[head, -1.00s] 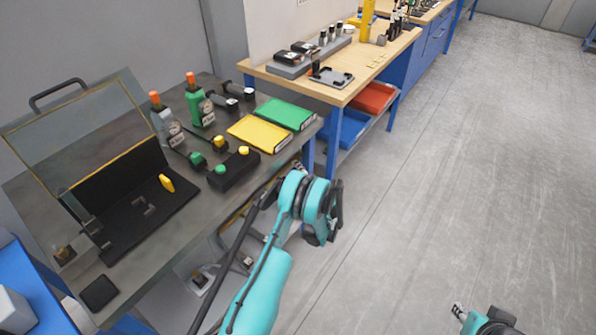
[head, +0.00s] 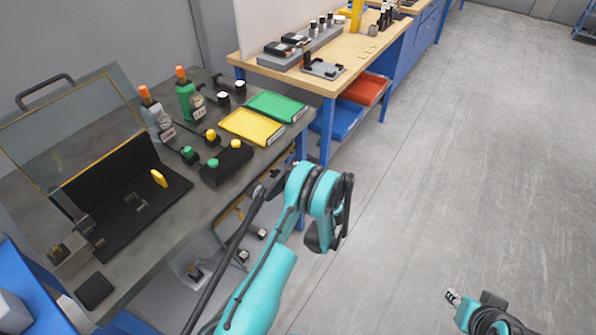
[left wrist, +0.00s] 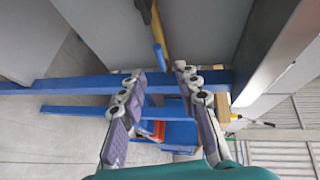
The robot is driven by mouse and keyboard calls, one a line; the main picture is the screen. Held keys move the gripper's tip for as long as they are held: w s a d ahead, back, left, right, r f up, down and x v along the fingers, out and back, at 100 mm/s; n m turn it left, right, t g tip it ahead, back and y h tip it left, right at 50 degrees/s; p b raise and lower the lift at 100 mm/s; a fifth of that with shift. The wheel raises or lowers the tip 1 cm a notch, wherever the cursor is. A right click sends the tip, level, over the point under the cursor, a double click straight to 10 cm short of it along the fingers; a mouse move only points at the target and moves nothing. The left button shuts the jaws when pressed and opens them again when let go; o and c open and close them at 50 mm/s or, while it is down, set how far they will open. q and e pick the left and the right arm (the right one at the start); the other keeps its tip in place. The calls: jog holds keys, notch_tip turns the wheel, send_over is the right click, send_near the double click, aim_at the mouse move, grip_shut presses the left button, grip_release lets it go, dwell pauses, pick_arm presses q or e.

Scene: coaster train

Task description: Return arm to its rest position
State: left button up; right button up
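My left arm (head: 262,290) comes up from the bottom of the head view and bends beside the front edge of the grey bench. Its gripper is not clear there. In the left wrist view my left gripper (left wrist: 158,72) is open, with its two fingers apart and nothing between them. Blue bench framework shows beyond the fingers. Part of my right arm (head: 488,314) shows at the bottom right of the head view, over bare floor. A small end piece there, perhaps the right gripper (head: 452,296), is too small to read.
The grey bench (head: 150,245) holds an open black case (head: 118,215), a button box (head: 226,165), yellow (head: 252,126) and green (head: 276,107) trays, and two bottles. A wooden-topped bench (head: 345,75) stands behind. The floor on the right is clear.

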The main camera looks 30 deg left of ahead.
pick_arm(q)
jog(key=shift+r, duration=0.1)
jog(key=s+d+r+n+g+h, duration=0.1)
jog(key=s+d+r+n+h, duration=0.25)
jog(key=r, duration=0.65)
jog(key=s+d+r+m+g+h, duration=0.1)
jog(key=s+d+r+h, duration=0.25)
jog(key=s+r, duration=0.4)
jog(key=s+d+r+n+h, duration=0.1)
jog(key=s+d+r+h, duration=0.1)
jog(key=s+d, duration=0.5)
jog(key=s+d+r+n+h, duration=0.2)
jog(key=s+d+h, duration=0.2)
jog(key=s, duration=1)
jog(key=d, duration=0.2)
jog(key=shift+s+d, duration=0.25)
jog(key=shift+d, duration=0.1)
